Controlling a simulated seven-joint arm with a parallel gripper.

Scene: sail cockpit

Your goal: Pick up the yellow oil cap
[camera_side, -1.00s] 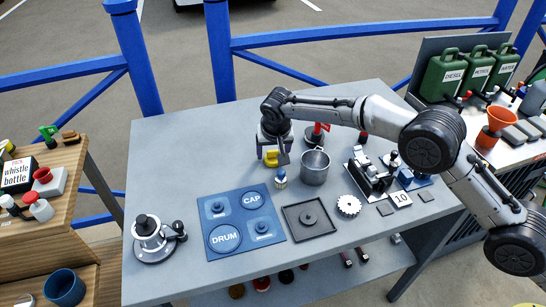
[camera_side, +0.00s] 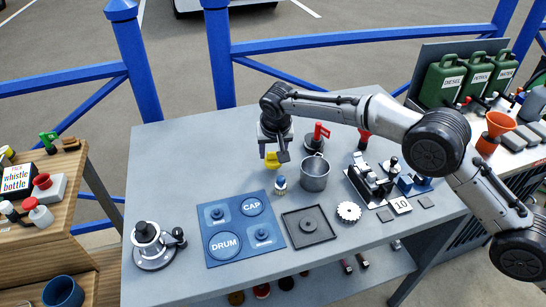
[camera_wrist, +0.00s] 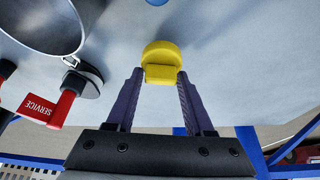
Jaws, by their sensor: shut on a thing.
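The yellow oil cap (camera_side: 272,161) is at the far middle of the grey workbench, under my gripper (camera_side: 275,154). In the wrist view the cap (camera_wrist: 161,58) is a thick yellow disc with a raised block, and the two dark fingertips of my gripper (camera_wrist: 160,80) close on either side of that block. My gripper is shut on the cap. The cap seems to hang a little above the bench, though the exact gap cannot be told. My wrist hides part of the cap in the side view.
A metal pot (camera_side: 315,174) stands close to the right, with a red-handled item (camera_side: 318,136) behind it. A small blue-and-white item (camera_side: 280,184) is just in front. A blue board marked CAP and DRUM (camera_side: 238,228) and a dark square tray (camera_side: 309,226) lie nearer.

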